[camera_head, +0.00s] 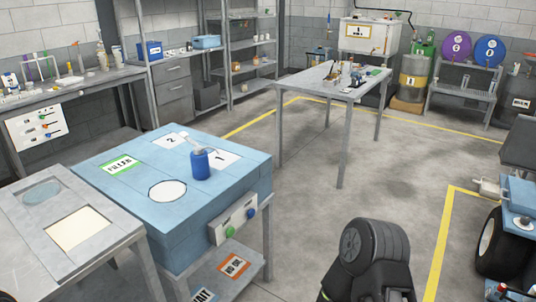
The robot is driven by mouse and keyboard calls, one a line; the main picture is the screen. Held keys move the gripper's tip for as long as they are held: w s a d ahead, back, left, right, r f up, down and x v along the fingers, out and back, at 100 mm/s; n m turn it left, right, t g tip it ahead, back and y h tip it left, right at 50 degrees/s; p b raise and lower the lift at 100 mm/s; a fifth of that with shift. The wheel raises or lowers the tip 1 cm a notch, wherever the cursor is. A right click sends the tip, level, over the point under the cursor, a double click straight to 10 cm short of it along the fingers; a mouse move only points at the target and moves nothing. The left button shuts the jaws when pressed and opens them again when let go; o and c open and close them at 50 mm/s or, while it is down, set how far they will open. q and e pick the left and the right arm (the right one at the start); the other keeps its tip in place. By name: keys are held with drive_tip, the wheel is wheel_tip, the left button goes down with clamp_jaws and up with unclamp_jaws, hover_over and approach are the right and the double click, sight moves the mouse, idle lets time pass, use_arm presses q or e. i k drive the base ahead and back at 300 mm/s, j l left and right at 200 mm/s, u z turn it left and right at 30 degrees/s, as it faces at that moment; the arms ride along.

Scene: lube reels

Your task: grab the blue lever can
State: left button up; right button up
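The blue lever can (200,164) stands upright on the light blue workbench (225,195) at centre left. It has a blue round body and a pale top part that slants up to the left. It stands at the left edge of the white plate marked 1 (222,158), in front of the plate marked 2 (171,140). Nothing touches the can from above. No gripper fingers are visible, so I cannot see where either gripper is relative to the can.
A white circle (167,191) and a green-edged "FILLER" label (121,165) mark the bench top. A grey table (66,215) adjoins at left. A long table (310,82) holding small items stands behind. Open floor (310,215) lies right of the bench.

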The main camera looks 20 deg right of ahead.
sight(199, 157)
drive_tip(key=i+l+z, duration=0.25)
drive_tip(key=i+z, duration=0.7)
drive_tip(key=i, duration=0.2)
